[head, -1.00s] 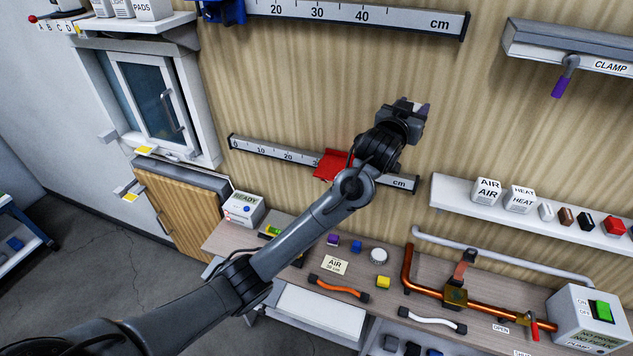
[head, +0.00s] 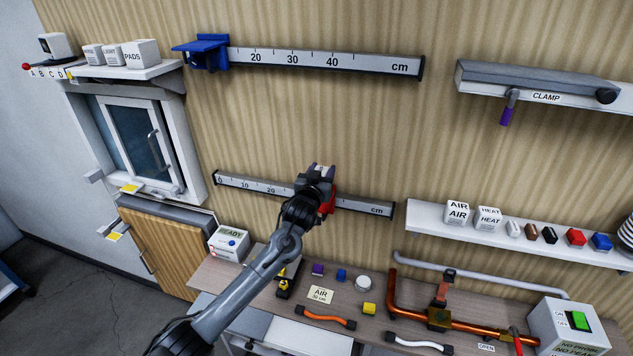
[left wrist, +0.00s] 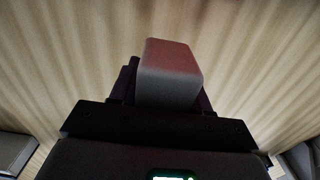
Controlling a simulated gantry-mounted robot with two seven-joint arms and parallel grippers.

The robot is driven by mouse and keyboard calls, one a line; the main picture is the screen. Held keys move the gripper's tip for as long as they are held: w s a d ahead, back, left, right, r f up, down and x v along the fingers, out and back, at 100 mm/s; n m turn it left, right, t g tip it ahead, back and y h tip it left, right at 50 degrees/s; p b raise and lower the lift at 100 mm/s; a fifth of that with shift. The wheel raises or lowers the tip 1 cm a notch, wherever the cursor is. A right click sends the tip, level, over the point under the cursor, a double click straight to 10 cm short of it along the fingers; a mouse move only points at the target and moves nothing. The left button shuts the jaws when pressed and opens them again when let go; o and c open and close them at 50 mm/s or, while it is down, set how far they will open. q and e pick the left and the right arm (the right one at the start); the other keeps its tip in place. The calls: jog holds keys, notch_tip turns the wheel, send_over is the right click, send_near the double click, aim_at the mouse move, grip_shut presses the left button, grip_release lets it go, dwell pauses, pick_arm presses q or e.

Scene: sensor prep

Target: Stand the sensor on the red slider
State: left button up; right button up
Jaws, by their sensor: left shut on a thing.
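The red slider (head: 331,202) sits on the lower ruler rail, mostly hidden behind my left gripper. My left gripper (head: 322,170) is in front of the wall, at the slider and partly above it. It is shut on a pale grey block, probably the sensor, with a small purplish-grey part of it showing at the jaws. In the left wrist view the block (left wrist: 170,75) stands between the dark fingers, with wood-panelled wall behind it. Whether the block touches the slider cannot be told. My right gripper is not in view.
The lower ruler rail (head: 252,189) runs along the wall. The upper rail (head: 375,65) carries a blue slider (head: 207,50). A card reading AIR 30 cm (head: 320,294) lies on the bench. A shelf (head: 425,220) with AIR and HEAT boxes is at right. The wall between the rails is clear.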

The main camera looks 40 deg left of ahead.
pick_arm(q)
jog(key=shift+w+a+f, duration=0.1)
jog(key=shift+a+f, duration=0.2)
jog(key=shift+a, duration=0.25)
jog(key=shift+w+a+f, duration=0.1)
jog(key=shift+a+f, duration=0.2)
jog(key=shift+a, duration=0.2)
notch_tip(320, 180, down, 3)
jog(key=shift+f+p, duration=0.15)
jog(key=shift+p, duration=0.4)
jog(key=shift+f, duration=0.4)
jog(key=shift+f, duration=0.15)
jog(key=o, duration=1.1)
